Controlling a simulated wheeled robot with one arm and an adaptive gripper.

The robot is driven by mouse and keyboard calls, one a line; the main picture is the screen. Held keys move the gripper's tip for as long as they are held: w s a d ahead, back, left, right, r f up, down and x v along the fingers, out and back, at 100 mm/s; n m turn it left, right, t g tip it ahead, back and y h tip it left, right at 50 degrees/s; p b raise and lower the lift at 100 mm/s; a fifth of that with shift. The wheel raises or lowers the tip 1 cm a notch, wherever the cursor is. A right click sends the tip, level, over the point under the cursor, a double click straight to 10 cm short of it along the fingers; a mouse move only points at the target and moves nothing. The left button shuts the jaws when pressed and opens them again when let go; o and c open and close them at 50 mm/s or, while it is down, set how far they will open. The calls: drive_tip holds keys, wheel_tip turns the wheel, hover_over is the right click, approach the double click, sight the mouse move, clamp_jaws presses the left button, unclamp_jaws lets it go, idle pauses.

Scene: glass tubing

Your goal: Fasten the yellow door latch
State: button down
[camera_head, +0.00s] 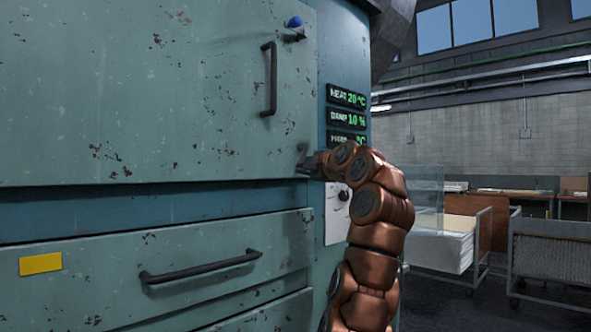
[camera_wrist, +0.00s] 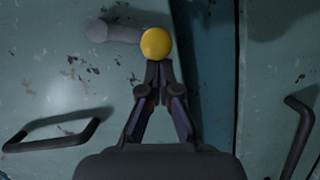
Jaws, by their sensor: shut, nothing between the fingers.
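The yellow latch knob (camera_wrist: 156,43) is a round ball at the end of a short grey latch arm (camera_wrist: 122,33) on the green door (camera_wrist: 60,70). The arm runs left from the knob in the wrist view, over the door face near its edge. My gripper (camera_wrist: 159,75) is shut and empty, its fingertips right at the knob; I cannot tell whether they touch it. In the head view my gripper (camera_head: 310,165) is at the door's lower right corner, and the yellow knob is hidden there.
A latch with a blue knob (camera_head: 293,22) is at the door's top right. A black door handle (camera_head: 270,79) is below it. A drawer with a black handle (camera_head: 200,268) lies under the door. Display panels (camera_head: 347,118) are beside the door. Carts stand at the right.

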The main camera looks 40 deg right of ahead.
drive_tip(key=shift+w+d+f+n, duration=0.15)
drive_tip(key=shift+d+f+n, duration=0.25)
drive_tip(key=shift+d, duration=0.3)
drive_tip(key=shift+w+d+f+n, duration=0.1)
drive_tip(key=shift+d+f+n, duration=0.2)
drive_tip(key=shift+d+f, duration=0.3)
drive_tip(key=shift+d, duration=0.2)
drive_tip(key=s+a+b, duration=0.4)
drive_tip(key=s+a, duration=0.1)
drive_tip(key=s, duration=0.5)
drive_tip(key=shift+s+a+f+b, duration=0.25)
drive_tip(key=shift+f+b, duration=0.15)
drive_tip(key=shift+f, duration=0.05)
